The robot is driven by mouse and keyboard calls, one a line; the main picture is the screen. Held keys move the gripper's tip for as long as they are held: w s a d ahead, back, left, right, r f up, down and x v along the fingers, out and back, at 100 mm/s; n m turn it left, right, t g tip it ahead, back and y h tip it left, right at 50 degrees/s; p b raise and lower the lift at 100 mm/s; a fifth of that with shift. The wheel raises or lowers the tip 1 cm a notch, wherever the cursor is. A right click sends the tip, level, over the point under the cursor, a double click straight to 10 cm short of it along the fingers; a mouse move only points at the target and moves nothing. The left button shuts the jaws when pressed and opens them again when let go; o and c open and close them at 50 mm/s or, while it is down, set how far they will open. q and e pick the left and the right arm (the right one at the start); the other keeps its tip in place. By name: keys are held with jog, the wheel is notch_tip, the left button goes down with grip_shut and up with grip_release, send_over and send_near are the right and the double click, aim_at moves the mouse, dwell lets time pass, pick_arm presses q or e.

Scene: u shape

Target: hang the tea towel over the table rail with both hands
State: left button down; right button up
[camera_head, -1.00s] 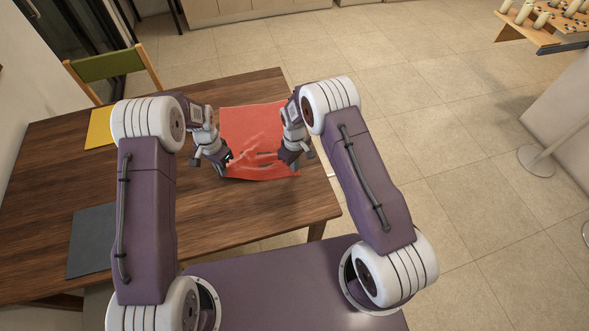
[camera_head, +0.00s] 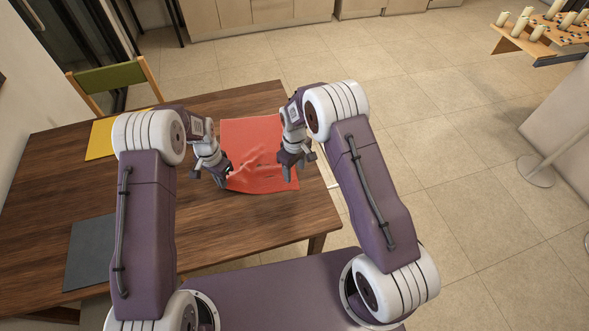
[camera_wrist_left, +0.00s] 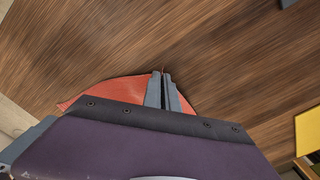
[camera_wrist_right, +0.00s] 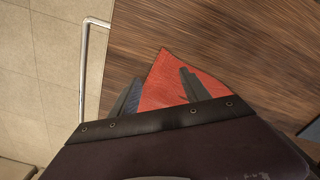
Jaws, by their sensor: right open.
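The red tea towel (camera_head: 255,135) lies spread on the wooden table near its right end, with wrinkles beside my left gripper. My left gripper (camera_head: 225,180) is at the towel's near left corner. In the left wrist view its fingers (camera_wrist_left: 164,92) are close together, pinching the towel's edge. My right gripper (camera_head: 284,174) is over the towel's near right part. In the right wrist view its fingers (camera_wrist_right: 158,92) are apart, with a towel corner (camera_wrist_right: 163,80) showing between them. The pale metal table rail (camera_wrist_right: 84,75) runs along the table's end.
The wooden table (camera_head: 200,235) has a yellow mat (camera_head: 100,140) and a dark grey mat (camera_head: 90,252) on its left part. A green-backed chair (camera_head: 108,80) stands behind it. Open tiled floor (camera_head: 440,140) lies to the right.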

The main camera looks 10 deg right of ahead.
aim_at(295, 182)
notch_tip(295, 182, up, 5)
notch_tip(295, 182, down, 10)
dwell(0.6)
grip_shut()
dwell(0.4)
jog(key=shift+r, duration=2.5)
